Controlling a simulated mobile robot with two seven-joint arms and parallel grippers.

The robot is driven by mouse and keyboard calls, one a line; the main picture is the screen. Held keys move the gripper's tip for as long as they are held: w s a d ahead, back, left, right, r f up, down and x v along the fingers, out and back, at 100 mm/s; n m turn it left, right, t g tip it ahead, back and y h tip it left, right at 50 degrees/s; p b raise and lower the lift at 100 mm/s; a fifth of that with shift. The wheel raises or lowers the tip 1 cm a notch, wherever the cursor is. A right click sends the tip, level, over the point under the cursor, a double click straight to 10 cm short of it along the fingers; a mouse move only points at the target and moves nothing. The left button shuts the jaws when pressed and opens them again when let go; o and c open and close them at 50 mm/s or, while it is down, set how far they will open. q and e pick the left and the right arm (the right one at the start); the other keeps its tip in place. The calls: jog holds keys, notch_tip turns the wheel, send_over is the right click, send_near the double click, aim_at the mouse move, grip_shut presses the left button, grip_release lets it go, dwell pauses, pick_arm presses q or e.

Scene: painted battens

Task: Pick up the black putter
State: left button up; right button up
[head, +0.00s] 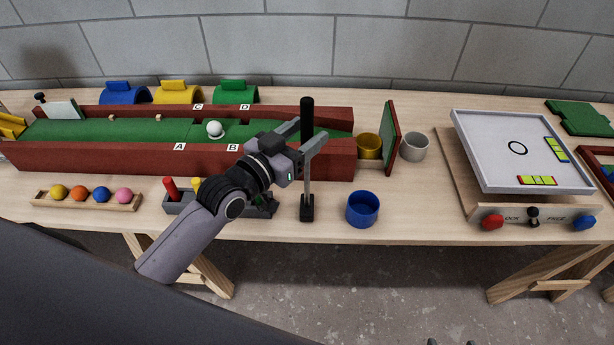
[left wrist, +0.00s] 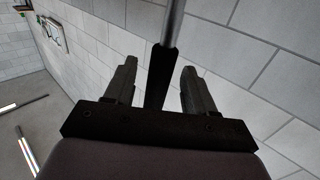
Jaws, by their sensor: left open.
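The black putter (head: 307,170) stands upright near the front edge of the table, with a black grip on top, a thin grey shaft and a dark block at its foot. My left gripper (head: 312,137) is open at the upper part of the putter. In the left wrist view the putter (left wrist: 165,60) runs between the two spread fingers of the gripper (left wrist: 158,85), with a gap on each side. My right gripper is in neither view.
A green lane with dark red walls (head: 90,157) lies behind the putter, with a white ball (head: 214,129) on it. A blue cup (head: 362,209) stands close to the right of the putter's foot. A ball rack (head: 85,203) lies at the left. Clear tabletop lies right of the blue cup.

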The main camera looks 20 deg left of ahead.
pick_arm(q)
jog(key=shift+w+d, duration=0.25)
jog(key=shift+w, duration=0.3)
grip_shut()
jog(key=shift+r, duration=0.1)
jog(key=shift+r, duration=0.15)
